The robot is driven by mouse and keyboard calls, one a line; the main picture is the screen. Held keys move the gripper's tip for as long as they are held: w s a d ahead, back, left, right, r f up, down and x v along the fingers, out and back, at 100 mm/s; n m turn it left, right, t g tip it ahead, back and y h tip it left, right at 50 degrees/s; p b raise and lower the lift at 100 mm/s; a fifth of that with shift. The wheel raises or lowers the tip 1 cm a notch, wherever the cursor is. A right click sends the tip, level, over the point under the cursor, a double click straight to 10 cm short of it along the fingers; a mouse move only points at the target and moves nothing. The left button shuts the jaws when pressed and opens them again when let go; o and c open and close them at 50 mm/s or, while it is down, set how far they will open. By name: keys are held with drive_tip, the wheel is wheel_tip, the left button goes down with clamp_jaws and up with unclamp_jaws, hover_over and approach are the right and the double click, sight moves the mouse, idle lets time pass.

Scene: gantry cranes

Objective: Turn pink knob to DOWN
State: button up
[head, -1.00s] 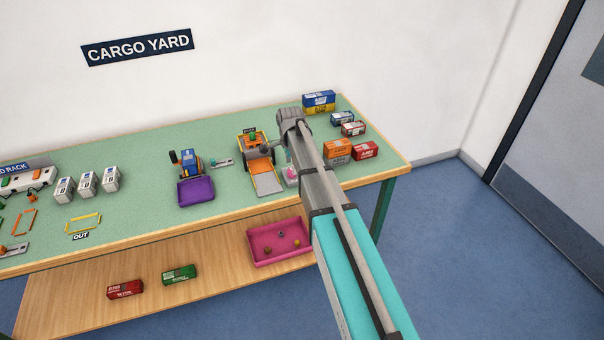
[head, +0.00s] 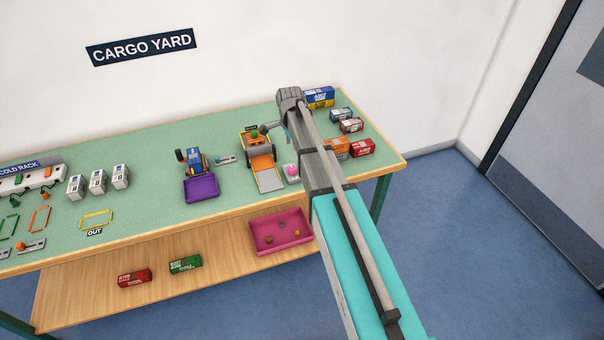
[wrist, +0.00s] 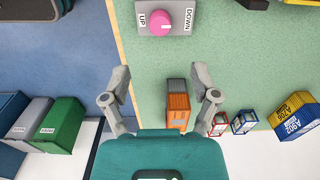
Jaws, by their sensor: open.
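The pink knob (wrist: 160,20) sits on a light grey plate at the top of the wrist view. The UP label (wrist: 143,20) is on its left and the DOWN label (wrist: 188,20) on its right. I cannot clearly tell which way it points. In the head view the knob (head: 291,170) is near the table's front edge, just left of my arm. My gripper (wrist: 162,76) is open and empty, its fingers apart and not touching the knob. In the head view my arm largely hides the gripper.
An orange toy vehicle with a ramp (head: 262,160) stands left of the knob. Orange (head: 336,147), red (head: 362,148) and blue containers stand right of my arm. A pink tray (head: 281,235) lies on the lower shelf. A blue vehicle with a purple bucket (head: 201,188) is further left.

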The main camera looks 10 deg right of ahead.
drive_tip(key=s+n, duration=1.1)
drive_tip(key=s, duration=0.6)
drive_tip(key=shift+a+r, duration=0.3)
drive_tip(key=shift+r, duration=0.15)
drive_tip(key=shift+w, duration=0.1)
idle(0.3)
drive_tip(key=s+n, duration=0.5)
drive_tip(key=s, duration=0.3)
drive_tip(key=shift+s+n, duration=0.25)
drive_tip(key=shift+n, duration=0.05)
drive_tip(key=shift+a, duration=0.1)
idle(0.9)
